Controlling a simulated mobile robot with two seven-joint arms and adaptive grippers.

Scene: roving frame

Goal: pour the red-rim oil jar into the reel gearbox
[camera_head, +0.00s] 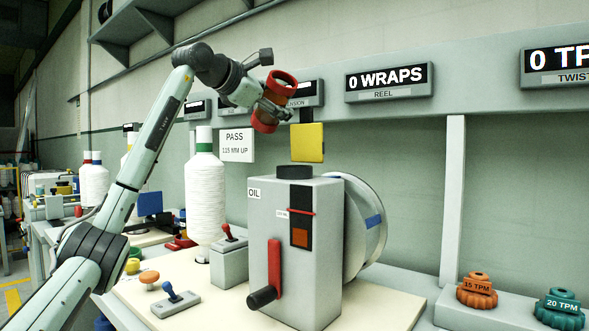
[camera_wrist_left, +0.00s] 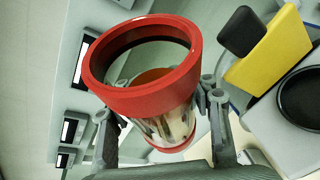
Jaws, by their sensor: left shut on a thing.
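My left gripper (camera_head: 262,103) is shut on the oil jar, whose red rim (camera_head: 283,80) and red base band show in the head view. The jar is tilted, rim toward the upper right, above and left of the gearbox. In the wrist view the red rim (camera_wrist_left: 140,98) faces the camera, and an orange-brown patch shows inside through the clear wall. The reel gearbox (camera_head: 262,225) is a grey box marked OIL, with a black round filler (camera_head: 294,172) on top and a dark window with an orange lower part (camera_head: 300,238). The filler also shows at the wrist view's right edge (camera_wrist_left: 304,97).
A yellow plate (camera_head: 308,146) hangs just above the filler. A white reel (camera_head: 365,230) is behind the gearbox, and a red crank (camera_head: 274,268) is on its front. A white thread cone (camera_head: 205,200) stands left. Orange (camera_head: 477,290) and teal (camera_head: 560,308) gears sit right.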

